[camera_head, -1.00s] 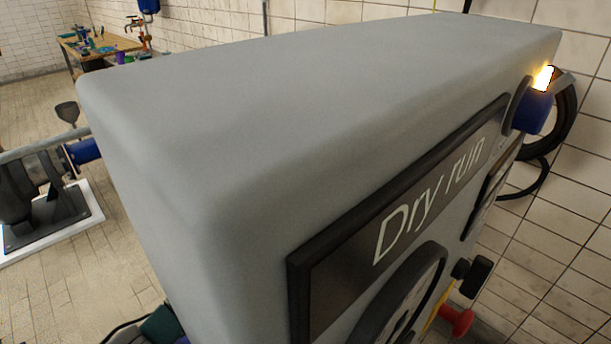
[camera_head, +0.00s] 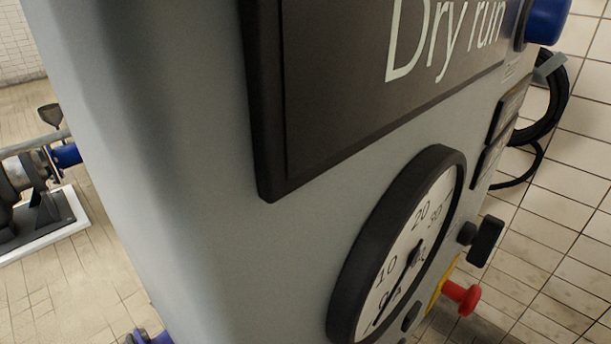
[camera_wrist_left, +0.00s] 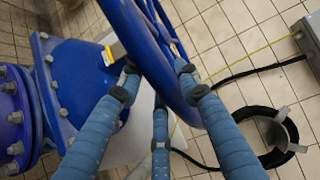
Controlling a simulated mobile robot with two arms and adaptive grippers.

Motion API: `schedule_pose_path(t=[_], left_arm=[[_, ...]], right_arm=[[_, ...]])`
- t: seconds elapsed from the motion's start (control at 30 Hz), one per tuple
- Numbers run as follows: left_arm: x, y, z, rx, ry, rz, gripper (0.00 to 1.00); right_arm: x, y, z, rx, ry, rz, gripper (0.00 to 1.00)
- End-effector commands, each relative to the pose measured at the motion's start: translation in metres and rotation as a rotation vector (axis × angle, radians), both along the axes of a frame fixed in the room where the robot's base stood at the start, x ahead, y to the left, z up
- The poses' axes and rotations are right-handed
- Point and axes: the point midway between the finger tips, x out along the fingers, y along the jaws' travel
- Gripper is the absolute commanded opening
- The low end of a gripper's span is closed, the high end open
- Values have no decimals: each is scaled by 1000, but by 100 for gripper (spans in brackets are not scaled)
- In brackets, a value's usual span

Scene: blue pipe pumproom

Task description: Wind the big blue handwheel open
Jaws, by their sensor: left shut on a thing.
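The big blue handwheel (camera_wrist_left: 143,40) fills the upper middle of the left wrist view, with its thick rim running down to the right and spokes behind it. My left gripper (camera_wrist_left: 158,80) has its light-blue fingers on both sides of the rim, shut on it. A third finger shows below the rim. The handwheel cannot be made out in the head view, where a large grey cabinet (camera_head: 190,130) blocks much of the scene. My right gripper is in neither current view.
The cabinet carries a "Dry run" panel (camera_head: 350,90), a round gauge (camera_head: 405,250) and a red button (camera_head: 464,297). Blue flanged pipework (camera_wrist_left: 75,80) stands left of the wheel. A coiled black hose (camera_wrist_left: 240,125) hangs at the tiled wall.

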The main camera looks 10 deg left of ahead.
Motion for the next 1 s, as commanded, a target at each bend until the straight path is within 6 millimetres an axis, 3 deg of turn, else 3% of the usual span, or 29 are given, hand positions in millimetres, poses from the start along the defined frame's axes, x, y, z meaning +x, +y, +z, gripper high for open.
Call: schedule_pose_path(t=[0.37, 0.4, 0.5, 0.83, 1.0], left_arm=[[-1, -6, 1, 2, 1, 11, 0], [-1, -6, 1, 2, 1, 11, 37], [-1, -5, 1, 2, 1, 11, 53], [-3, -5, 0, 1, 1, 13, 53], [-23, -6, 1, 0, 1, 12, 53]], right_arm=[[1, -5, -3, -6, -1, 0, 40], [1, -6, -3, -6, -1, 0, 40], [1, -6, -3, -7, -2, 0, 40], [3, -8, -3, -8, -5, -1, 40], [2, -6, -3, -6, -3, -1, 40]])
